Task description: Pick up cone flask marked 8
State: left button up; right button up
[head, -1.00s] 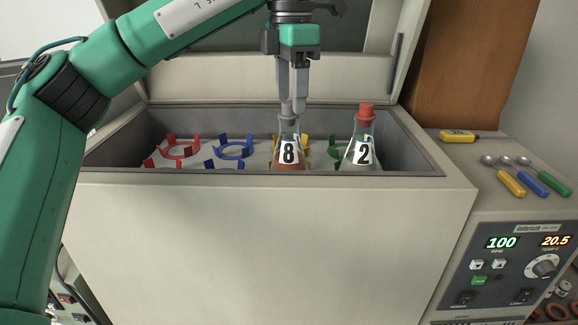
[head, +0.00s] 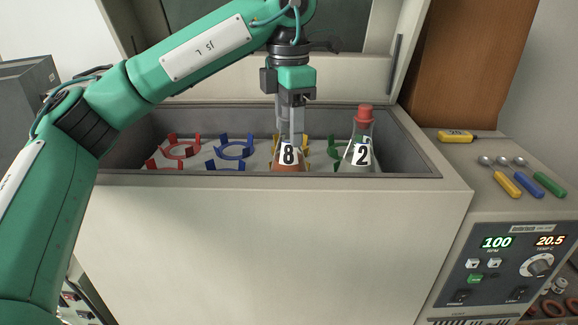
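The cone flask marked 8 (head: 288,156) stands inside the open chest, near its front wall, with orange-brown liquid low in it. Its lower edge is hidden by the chest's front rim. My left gripper (head: 291,135) points straight down over it, with its fingers at the flask's neck. The fingers cover the neck and stopper, so I cannot tell whether they are closed on it. My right gripper is not in view.
A flask marked 2 (head: 361,155) with a red stopper stands close on the right. Empty red (head: 181,147) and blue (head: 236,148) holders sit to the left. The chest's rim (head: 250,175) surrounds them. Colour-handled tools (head: 524,187) lie on the right ledge.

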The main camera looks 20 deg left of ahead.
pick_arm(q)
grip_shut()
jog(key=shift+r, duration=0.15)
